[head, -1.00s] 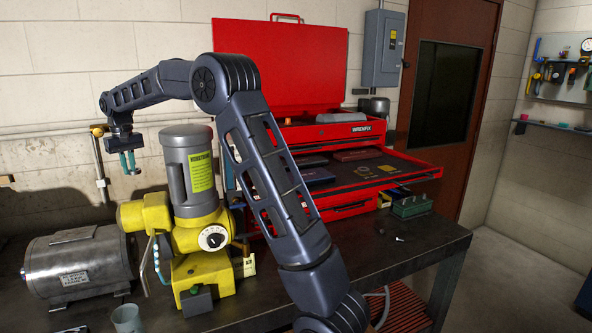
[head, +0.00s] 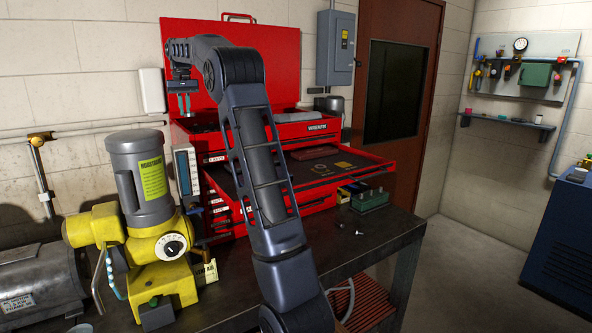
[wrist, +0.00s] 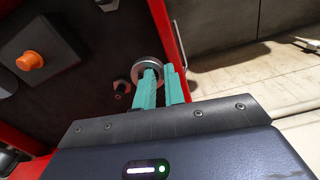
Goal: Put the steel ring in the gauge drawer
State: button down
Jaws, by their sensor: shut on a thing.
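My gripper (wrist: 160,88) has teal fingers closed on the steel ring (wrist: 148,65), which shows at the fingertips in the wrist view. In the head view my gripper (head: 187,104) is raised in front of the red chest's open lid, above the left end of its top; the ring is too small to make out there. The red tool chest (head: 308,131) has a wide drawer (head: 352,176) pulled out, with a dark bottom, a pale ring-shaped outline and a small yellow piece. My arm hides its left part. I cannot read which drawer is the gauge drawer.
The wrist view shows a dark-bottomed, red-edged space with an orange knob (wrist: 30,60) and a small dark fitting (wrist: 122,88). A yellow and grey machine (head: 140,190) stands left of the chest. A green block (head: 370,200) and small loose parts lie on the bench (head: 385,238).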

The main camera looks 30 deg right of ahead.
jog(key=s+d, duration=0.1)
jog(key=d, duration=0.3)
jog(key=s+d+r, duration=0.1)
jog(key=d, duration=0.4)
jog(key=s+d, duration=0.2)
jog(key=d, duration=0.2)
jog(key=shift+d+r, duration=0.15)
jog(key=shift+d, duration=0.15)
jog(key=s+d, duration=0.8)
jog(key=d, duration=0.6)
jog(key=r+n, duration=0.1)
send_over(340, 165)
notch_tip(340, 165, down, 19)
jog(key=shift+s+a+f, duration=0.1)
jog(key=shift+s, duration=0.05)
jog(key=shift+f, duration=0.2)
jog(key=c, duration=1.5)
grip_release()
jog(key=shift+r, duration=0.1)
